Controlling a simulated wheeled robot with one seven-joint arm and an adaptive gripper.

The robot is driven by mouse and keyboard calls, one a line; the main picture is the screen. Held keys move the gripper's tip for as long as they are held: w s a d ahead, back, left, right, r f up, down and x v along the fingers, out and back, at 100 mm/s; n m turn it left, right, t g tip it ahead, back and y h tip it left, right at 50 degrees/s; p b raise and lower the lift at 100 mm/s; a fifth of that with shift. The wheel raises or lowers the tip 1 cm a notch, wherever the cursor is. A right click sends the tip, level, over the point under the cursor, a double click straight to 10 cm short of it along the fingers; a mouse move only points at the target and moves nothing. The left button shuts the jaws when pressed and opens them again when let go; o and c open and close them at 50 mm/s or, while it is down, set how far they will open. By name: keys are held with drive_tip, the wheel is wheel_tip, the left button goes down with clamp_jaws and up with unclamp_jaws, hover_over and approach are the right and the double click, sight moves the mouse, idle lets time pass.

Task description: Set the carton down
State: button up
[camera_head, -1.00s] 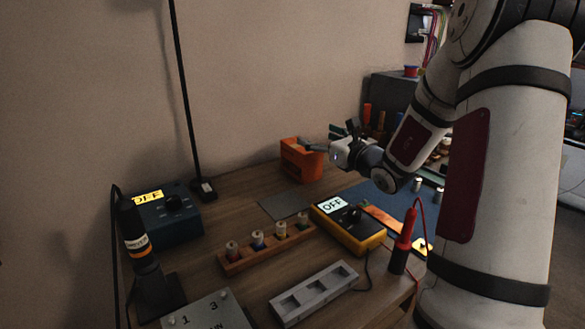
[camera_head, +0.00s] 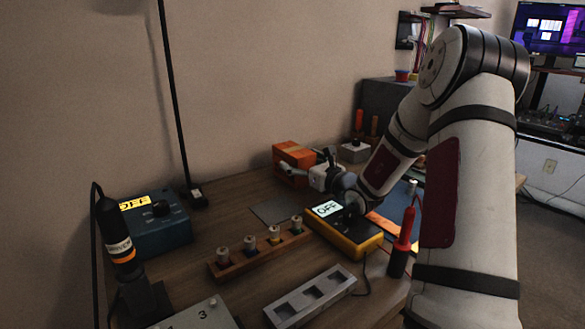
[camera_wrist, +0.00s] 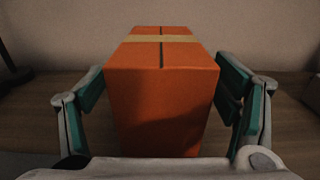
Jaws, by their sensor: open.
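The orange carton (camera_head: 290,153) with a tan tape band stands upright at the back of the wooden table, near the wall. In the wrist view the carton (camera_wrist: 160,105) fills the middle, between my two green-padded fingers. My gripper (camera_head: 306,163) is open, with one finger on each side of the carton. A gap shows between each finger and the carton's sides in the wrist view, where my gripper (camera_wrist: 162,95) spans wider than it. The carton's lower edge is hidden behind my gripper's palm in that view.
A yellow meter reading OFF (camera_head: 343,232) lies below my arm. A wooden rack with several knobs (camera_head: 262,249), a grey tray (camera_head: 309,296) and a blue box (camera_head: 155,228) stand in front and left. A grey box (camera_head: 354,151) stands right of my gripper.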

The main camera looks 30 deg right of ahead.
drive_tip(key=shift+w, duration=1.2)
drive_tip(key=c, duration=1.3)
drive_tip(key=shift+r, duration=0.1)
drive_tip(key=shift+c, duration=0.2)
